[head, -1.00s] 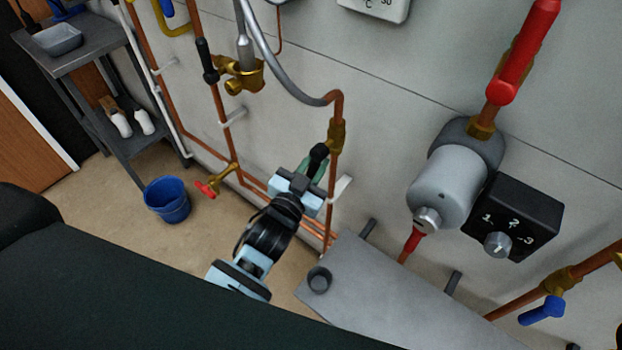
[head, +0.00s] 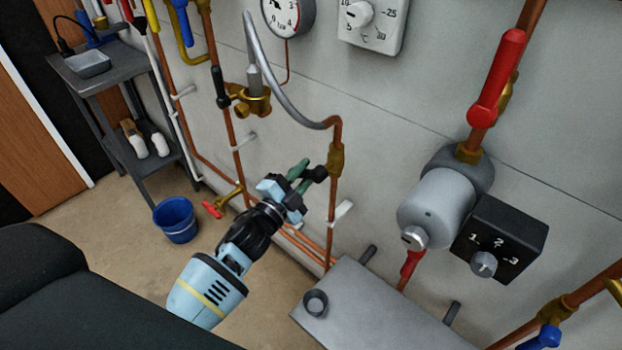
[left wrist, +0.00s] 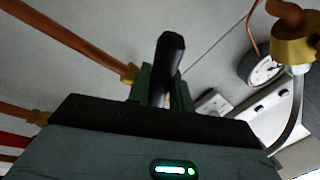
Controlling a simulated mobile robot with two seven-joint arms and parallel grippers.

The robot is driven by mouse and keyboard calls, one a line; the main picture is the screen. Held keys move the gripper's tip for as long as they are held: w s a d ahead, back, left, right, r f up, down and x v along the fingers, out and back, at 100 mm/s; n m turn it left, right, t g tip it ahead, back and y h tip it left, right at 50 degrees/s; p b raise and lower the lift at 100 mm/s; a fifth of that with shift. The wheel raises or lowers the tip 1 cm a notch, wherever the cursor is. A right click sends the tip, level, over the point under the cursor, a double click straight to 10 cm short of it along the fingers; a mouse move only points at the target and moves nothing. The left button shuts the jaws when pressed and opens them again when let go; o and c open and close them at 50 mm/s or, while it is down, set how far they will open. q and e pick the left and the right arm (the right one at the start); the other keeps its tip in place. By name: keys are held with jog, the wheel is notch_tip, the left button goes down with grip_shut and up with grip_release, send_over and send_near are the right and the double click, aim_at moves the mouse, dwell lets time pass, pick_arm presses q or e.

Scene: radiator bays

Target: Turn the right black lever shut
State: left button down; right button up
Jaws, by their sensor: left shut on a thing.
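The right black lever (head: 315,174) sits on a brass valve (head: 337,159) on the right copper pipe, below the grey hose. It sticks out to the left from the valve, across the pipe's line. My left gripper (head: 302,177) is shut on it, with green fingers beside the lever. In the left wrist view, the black lever (left wrist: 168,62) stands between the gripper's fingers (left wrist: 162,88), partly hidden by the gripper body. Another black lever (head: 219,85) lies along the left copper pipe. My right gripper does not show.
A grey pump (head: 437,207) and black control box (head: 503,240) are to the right, with a red lever (head: 497,80) above. A grey metal box (head: 385,315) stands below. A red-handled tap (head: 213,208) and blue bucket (head: 176,220) are at left.

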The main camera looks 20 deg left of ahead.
pick_arm(q)
jog(key=m, duration=0.1)
jog(key=r+m, duration=0.1)
jog(key=m+h, duration=0.1)
jog(key=shift+w+a+r, duration=0.1)
jog(key=shift+a+r, duration=0.05)
jog(key=shift+a, duration=0.1)
jog(key=m, duration=0.1)
jog(key=r+m, duration=0.1)
jog(key=m, duration=0.1)
jog(key=shift+a+h, duration=0.1)
jog(key=shift+h, duration=0.3)
jog(key=shift+r+m, duration=0.15)
jog(key=shift+m, duration=0.45)
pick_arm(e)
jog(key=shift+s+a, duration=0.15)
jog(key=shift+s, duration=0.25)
pick_arm(q)
jog(key=shift+r, duration=0.1)
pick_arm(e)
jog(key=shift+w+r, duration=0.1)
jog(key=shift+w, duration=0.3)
pick_arm(q)
jog(key=c, duration=1.3)
grip_release()
jog(key=shift+w, duration=0.1)
jog(key=shift+f, duration=0.2)
